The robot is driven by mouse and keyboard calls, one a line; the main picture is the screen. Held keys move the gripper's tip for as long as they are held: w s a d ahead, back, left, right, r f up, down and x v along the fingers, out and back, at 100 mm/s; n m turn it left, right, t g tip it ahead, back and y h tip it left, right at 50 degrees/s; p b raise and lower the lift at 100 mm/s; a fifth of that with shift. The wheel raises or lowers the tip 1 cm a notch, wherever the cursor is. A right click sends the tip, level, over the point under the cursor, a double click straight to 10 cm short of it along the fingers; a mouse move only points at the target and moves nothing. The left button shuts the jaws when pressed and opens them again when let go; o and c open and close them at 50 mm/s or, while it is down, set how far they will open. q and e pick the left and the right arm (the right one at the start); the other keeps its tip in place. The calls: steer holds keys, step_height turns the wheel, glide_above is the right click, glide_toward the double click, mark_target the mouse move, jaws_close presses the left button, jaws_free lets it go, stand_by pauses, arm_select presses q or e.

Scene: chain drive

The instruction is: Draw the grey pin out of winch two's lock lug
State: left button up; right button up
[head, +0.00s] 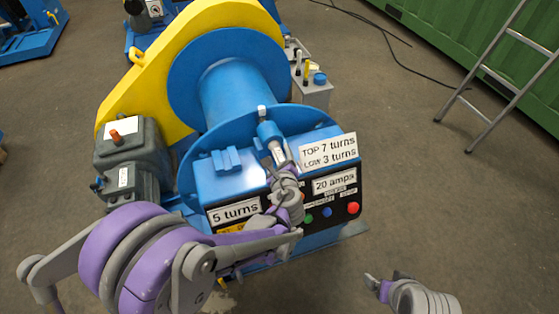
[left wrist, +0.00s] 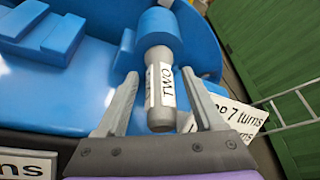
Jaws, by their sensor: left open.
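The grey pin (left wrist: 160,92) carries a white label reading TWO in the left wrist view. Its upper end is inside the blue lock lug (left wrist: 158,32), and its rounded lower end sticks out. In the head view the lug (head: 268,131) sits at the winch drum's front flange, with the pin (head: 278,152) below it. My left gripper (left wrist: 158,80) is open, with one finger on each side of the pin and visible gaps between. In the head view, my left gripper (head: 281,166) partly hides the pin. My right gripper (head: 386,283) is low right, away from the winch; its finger opening is unclear.
The control panel has signs for turns and 20 amps (head: 334,183) and a red button (head: 353,208). A grey motor (head: 128,160) stands left of the blue drum (head: 235,85). A ladder (head: 497,78) leans at the right.

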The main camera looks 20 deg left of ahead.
arm_select(q)
jaws_close()
stand_by(0.4)
stand_by(1.1)
